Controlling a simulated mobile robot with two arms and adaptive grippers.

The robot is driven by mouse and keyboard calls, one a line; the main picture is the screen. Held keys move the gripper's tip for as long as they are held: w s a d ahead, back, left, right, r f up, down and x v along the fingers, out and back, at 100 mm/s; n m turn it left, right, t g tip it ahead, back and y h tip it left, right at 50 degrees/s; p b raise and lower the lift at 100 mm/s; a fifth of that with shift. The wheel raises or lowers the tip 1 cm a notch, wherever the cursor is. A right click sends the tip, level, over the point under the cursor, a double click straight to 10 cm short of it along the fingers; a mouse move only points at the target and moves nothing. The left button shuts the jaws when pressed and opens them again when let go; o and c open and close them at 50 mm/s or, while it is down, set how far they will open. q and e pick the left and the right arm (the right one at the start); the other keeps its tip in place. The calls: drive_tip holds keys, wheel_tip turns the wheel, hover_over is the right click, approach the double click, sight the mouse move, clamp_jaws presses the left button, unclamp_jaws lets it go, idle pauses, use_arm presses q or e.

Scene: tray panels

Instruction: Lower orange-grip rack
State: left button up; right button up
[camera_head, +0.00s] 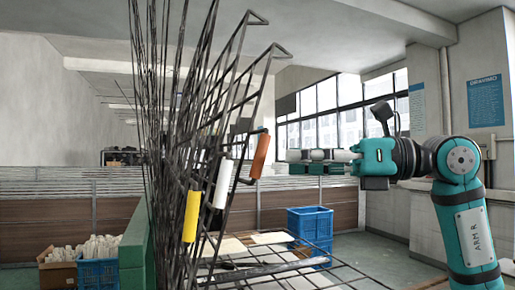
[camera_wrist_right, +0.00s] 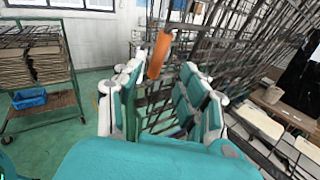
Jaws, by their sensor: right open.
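Several dark wire racks stand upright and fanned out at the centre of the head view. The orange grip (camera_head: 260,156) is on the rightmost upright rack (camera_head: 247,120), right of a white grip (camera_head: 222,184) and a yellow grip (camera_head: 191,216). My right gripper (camera_head: 291,162) is open, level with the orange grip and a short gap to its right. In the right wrist view the orange grip (camera_wrist_right: 159,55) shows in front of my open fingers (camera_wrist_right: 160,85), toward the left finger. No contact shows. My left gripper is out of view.
A lowered wire rack (camera_head: 300,272) spreads below right of the upright ones. Blue crates (camera_head: 310,224) and a box of white pieces (camera_head: 60,270) stand on the floor. In the wrist view, a trolley with stacked trays (camera_wrist_right: 48,110) stands left.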

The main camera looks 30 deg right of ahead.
sight(259, 168)
drive_tip(key=shift+p+x, duration=1.15)
drive_tip(key=shift+x, duration=2.4)
drive_tip(key=shift+s, duration=0.2)
drive_tip(key=c, duration=0.4)
drive_tip(key=shift+w, duration=0.1)
drive_tip(key=c, duration=0.4)
clamp_jaws()
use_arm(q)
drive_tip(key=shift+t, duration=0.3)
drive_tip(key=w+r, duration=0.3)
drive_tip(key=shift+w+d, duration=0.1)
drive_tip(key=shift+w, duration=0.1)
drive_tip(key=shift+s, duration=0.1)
